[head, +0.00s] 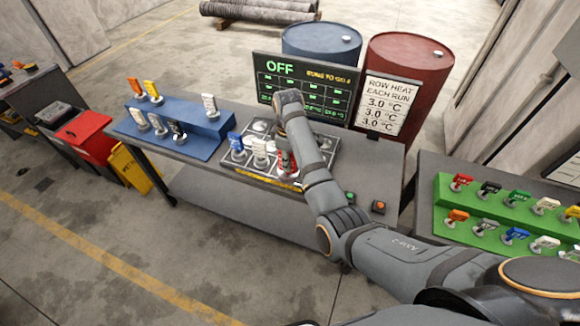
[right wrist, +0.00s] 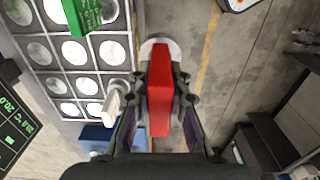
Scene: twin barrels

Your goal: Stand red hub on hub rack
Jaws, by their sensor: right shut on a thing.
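The red hub (right wrist: 160,85) is between the fingers of my right gripper (right wrist: 160,100), with its round pale base pointing away. In the head view the red hub (head: 286,165) shows partly beneath my right gripper (head: 285,150), at the front edge of the gridded tray (head: 240,168). I cannot tell if its base touches the tray. A blue stepped rack (head: 172,122) at the left holds several hubs: orange, yellow, white, grey and black. A green stepped rack (head: 446,208) at the right holds several coloured hubs. I cannot tell which is the hub rack. My left gripper is out of view.
The gridded tray also holds a blue hub (head: 236,142) and white hubs (head: 260,150). A green hub (right wrist: 85,15) shows in the wrist view. A display (head: 305,87) reading OFF and a temperature sign (head: 386,104) stand behind. Two buttons (head: 378,206) are front right.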

